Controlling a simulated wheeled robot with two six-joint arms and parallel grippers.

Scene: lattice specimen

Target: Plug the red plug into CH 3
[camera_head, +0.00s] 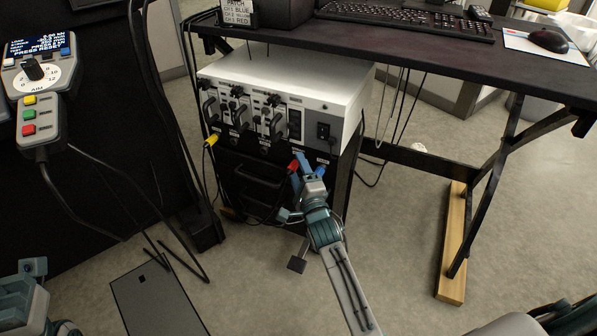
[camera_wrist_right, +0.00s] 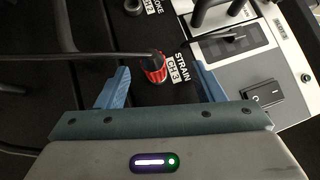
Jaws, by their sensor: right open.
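The red plug (camera_wrist_right: 154,70) stands beside the STRAIN CH 3 label (camera_wrist_right: 176,67) on the dark panel in the right wrist view, its black cable running left. It appears to be at the CH 3 socket, which it hides; I cannot tell how deeply it sits. My right gripper (camera_wrist_right: 163,86) is open, with one blue finger on each side of the plug and visible gaps to both. In the head view the red plug (camera_head: 293,166) is beside my right gripper (camera_head: 311,165), at the front of the rack. My left gripper is not clearly visible.
A white-topped instrument (camera_head: 335,90) with handles and hanging cables sits above the panel. A yellow plug (camera_head: 211,141) is at the panel's left. In the wrist view, a black rocker switch (camera_wrist_right: 264,95) lies right of the gripper.

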